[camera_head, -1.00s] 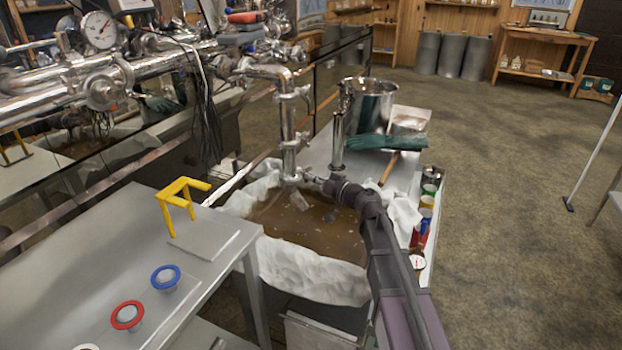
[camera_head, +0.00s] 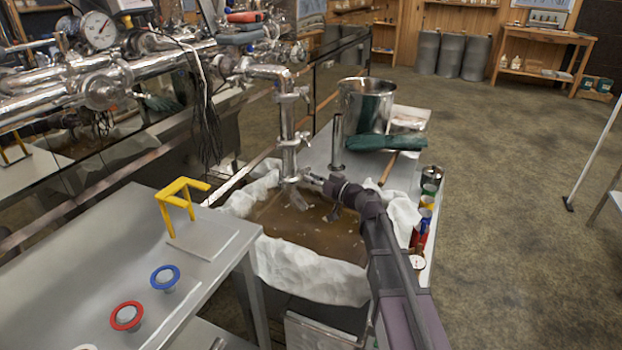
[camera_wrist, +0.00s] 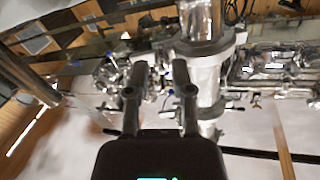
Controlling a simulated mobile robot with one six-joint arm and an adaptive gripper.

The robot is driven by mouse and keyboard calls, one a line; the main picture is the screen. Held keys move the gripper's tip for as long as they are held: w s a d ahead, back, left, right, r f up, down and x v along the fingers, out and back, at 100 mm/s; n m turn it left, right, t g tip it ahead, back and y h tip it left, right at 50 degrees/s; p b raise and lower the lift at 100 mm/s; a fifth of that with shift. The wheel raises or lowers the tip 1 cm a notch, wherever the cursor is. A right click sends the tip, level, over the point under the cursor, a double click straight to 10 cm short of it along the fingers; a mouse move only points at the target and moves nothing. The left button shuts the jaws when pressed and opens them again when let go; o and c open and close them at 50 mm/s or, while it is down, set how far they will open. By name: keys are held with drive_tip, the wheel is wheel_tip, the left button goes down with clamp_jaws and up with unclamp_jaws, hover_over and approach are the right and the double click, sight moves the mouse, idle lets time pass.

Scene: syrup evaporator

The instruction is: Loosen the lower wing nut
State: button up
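The steel down-pipe (camera_head: 289,118) stands upright above the brown liquid and carries clamps along its length. A lower clamp (camera_head: 291,143) sits partway down it. My gripper (camera_head: 311,181) is beside the pipe's bottom end, on its right. I cannot tell if it touches the pipe. In the wrist view my gripper (camera_wrist: 160,68) has its two fingers apart, with no held thing visible between them. The pipe (camera_wrist: 202,85), with a pale collar around it, is just right of the right finger. The lower wing nut cannot be made out clearly in either view.
A cloth-lined tank (camera_head: 310,275) of brown liquid lies under my gripper. A steel pot (camera_head: 367,105), green gloves (camera_head: 385,143) and several cans are to the right. A metal table (camera_head: 75,265) with a yellow bracket (camera_head: 182,196) stands at the left.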

idle(0.4)
drive_tip(key=v, duration=1.2)
drive_tip(key=shift+r, duration=0.1)
